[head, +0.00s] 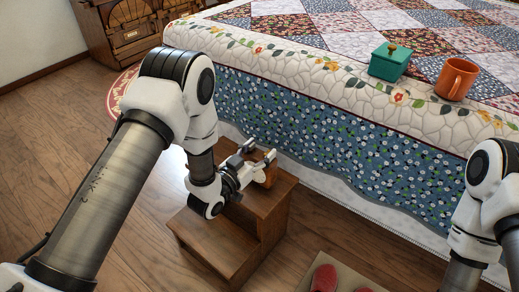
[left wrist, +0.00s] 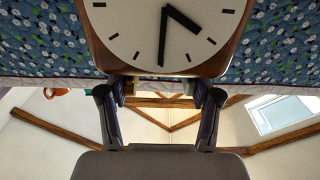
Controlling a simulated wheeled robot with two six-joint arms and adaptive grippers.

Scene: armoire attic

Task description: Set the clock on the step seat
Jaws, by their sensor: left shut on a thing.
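The clock has a wooden case and a white face with black hands. It shows as a small brown piece (head: 269,177) in the head view, mostly hidden by the gripper, and its face (left wrist: 165,30) fills the top of the left wrist view. My left gripper (head: 259,152) is shut on the clock; its fingers (left wrist: 160,92) grip the case edge. The step seat (head: 268,208) is a two-level wooden step beside the bed. The clock is over or on its upper step; I cannot tell whether it touches. My right gripper is out of view.
The quilted bed (head: 300,125) stands right behind the step seat. A teal box (head: 388,64) and an orange mug (head: 456,80) sit on it. Red slippers (head: 324,278) lie on a mat at the front. The lower step (head: 213,240) is bare.

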